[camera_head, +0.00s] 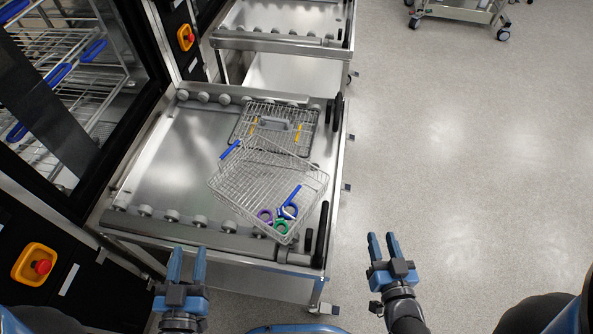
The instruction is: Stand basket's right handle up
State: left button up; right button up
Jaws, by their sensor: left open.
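A wire basket (262,172) sits at an angle on the steel cart top. Its left blue handle (230,149) is at the left rim. Its right blue handle (294,193) shows at the right side, slanting inward over the basket; its exact tilt is hard to tell. Purple (265,215), green (281,226) and blue (289,212) ring-shaped items lie at the basket's near right end. My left gripper (187,254) is open and empty, in front of the cart's near edge. My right gripper (383,241) is open and empty, right of the cart over the floor.
The cart (160,150) has rollers along its near and far edges and black handles (321,232) at its right. A second wire rack (274,126) with yellow clips lies behind the basket. A washer with blue-handled racks stands at left. Open floor (450,180) lies to the right.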

jog(key=w+a+r+g+p, duration=0.1)
jog(key=w+r+p, duration=0.1)
jog(key=w, duration=0.1)
jog(key=m+g+y+p, duration=0.1)
jog(key=m+g, duration=0.5)
jog(key=g, duration=0.7)
send_near(295, 191)
pick_arm(q)
notch_tip(295, 191, up, 6)
jog(key=p, duration=0.1)
jog(key=shift+r, duration=0.25)
pick_arm(e)
jog(key=x, duration=0.8)
jog(key=shift+c, duration=0.2)
grip_shut()
